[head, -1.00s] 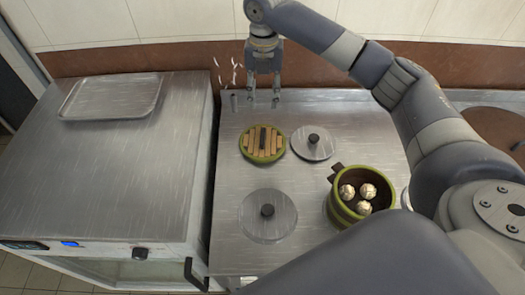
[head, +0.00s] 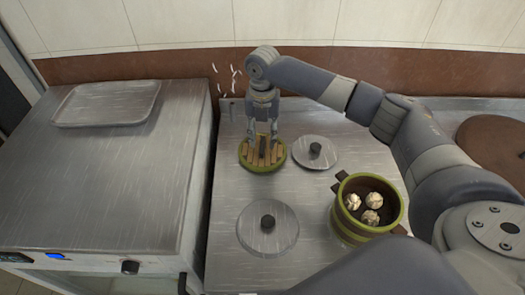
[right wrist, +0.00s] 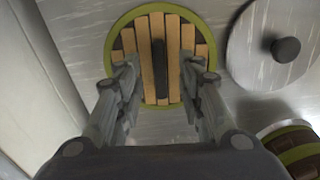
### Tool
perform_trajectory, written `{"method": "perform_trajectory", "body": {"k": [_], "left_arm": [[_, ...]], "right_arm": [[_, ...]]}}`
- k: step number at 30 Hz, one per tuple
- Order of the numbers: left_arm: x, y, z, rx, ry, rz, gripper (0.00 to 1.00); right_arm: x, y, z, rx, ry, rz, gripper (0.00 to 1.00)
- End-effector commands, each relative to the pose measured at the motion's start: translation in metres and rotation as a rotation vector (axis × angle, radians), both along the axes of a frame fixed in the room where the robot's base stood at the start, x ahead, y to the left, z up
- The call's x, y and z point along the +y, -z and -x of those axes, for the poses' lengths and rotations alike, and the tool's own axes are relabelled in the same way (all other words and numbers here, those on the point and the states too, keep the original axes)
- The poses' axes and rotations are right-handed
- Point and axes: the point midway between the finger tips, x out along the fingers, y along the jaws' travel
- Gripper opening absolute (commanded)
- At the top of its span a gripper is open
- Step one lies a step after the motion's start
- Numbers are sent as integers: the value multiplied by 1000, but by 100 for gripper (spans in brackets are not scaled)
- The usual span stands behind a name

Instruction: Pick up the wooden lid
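The wooden lid (head: 250,158) is round, with tan slats, a green rim and a dark bar handle. It lies on the steel counter in the head view and shows at the top middle of the right wrist view (right wrist: 186,40). My right gripper (head: 263,143) is just above the lid, pointing down. Whether the fingertips touch the lid I cannot tell. My left gripper is in neither view.
Right of the lid is a metal lid with a black knob (head: 315,152); another metal lid (head: 267,228) lies nearer. A green-rimmed wooden steamer (head: 350,228) holds three buns at the right. A tray (head: 107,103) rests on the left cabinet. The wall (head: 300,62) is behind.

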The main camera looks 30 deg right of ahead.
Motion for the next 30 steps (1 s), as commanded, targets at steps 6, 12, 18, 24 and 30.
{"method": "perform_trajectory", "body": {"k": [6,12,18,24,30], "left_arm": [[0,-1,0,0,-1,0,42],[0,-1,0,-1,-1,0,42],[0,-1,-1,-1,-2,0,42],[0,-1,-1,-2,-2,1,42],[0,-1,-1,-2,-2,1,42]], "right_arm": [[0,23,0,0,-1,0,35],[0,25,0,0,-1,0,35],[0,25,0,0,0,0,0],[0,24,0,0,0,0,0],[0,21,0,-1,0,0,0]]}}
